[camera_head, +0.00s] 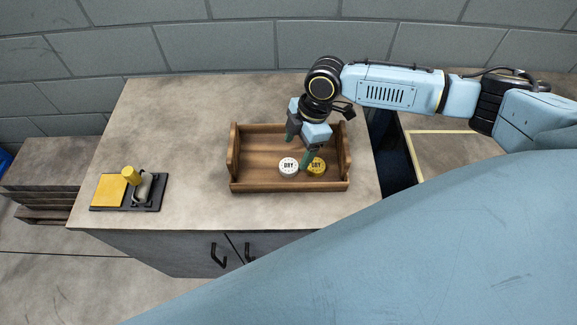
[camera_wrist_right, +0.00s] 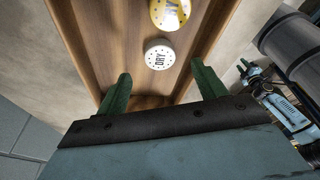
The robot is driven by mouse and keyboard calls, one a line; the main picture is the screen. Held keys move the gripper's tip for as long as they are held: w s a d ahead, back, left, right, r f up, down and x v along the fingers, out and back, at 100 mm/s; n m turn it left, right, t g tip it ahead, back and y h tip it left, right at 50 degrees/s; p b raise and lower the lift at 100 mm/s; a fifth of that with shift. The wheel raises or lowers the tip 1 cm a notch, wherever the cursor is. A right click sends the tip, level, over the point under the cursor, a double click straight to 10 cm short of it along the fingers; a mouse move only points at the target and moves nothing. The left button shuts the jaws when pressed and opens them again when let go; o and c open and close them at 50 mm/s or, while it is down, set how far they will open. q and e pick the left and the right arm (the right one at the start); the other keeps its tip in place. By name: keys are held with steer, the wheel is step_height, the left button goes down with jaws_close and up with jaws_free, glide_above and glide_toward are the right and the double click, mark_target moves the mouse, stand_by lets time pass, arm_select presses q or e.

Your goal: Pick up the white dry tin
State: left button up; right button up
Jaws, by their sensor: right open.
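The white dry tin (camera_head: 288,167) stands in the wooden tray (camera_head: 290,186), near its front wall, with "DRY" on its lid. It also shows in the right wrist view (camera_wrist_right: 159,56), ahead of the gap between my fingers. A yellow dry tin (camera_head: 317,167) stands just to its right and shows at the top of the right wrist view (camera_wrist_right: 170,12). My right gripper (camera_head: 299,150) is open and empty over the tray, behind and above the tins. One of its fingers partly covers the yellow tin in the head view.
The tray has raised walls around the tins. A dark tray (camera_head: 150,207) with a yellow pad (camera_head: 109,190) and a yellow-knobbed tool (camera_head: 131,175) lies at the worktop's left. The worktop (camera_head: 190,130) between is clear. A block wall (camera_head: 220,45) stands behind.

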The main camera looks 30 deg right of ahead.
mark_target(289, 165)
steer(key=shift+x, duration=2.95)
steer(key=shift+a+r, duration=0.1)
steer(key=shift+a, duration=0.1)
steer(key=c, duration=1.1)
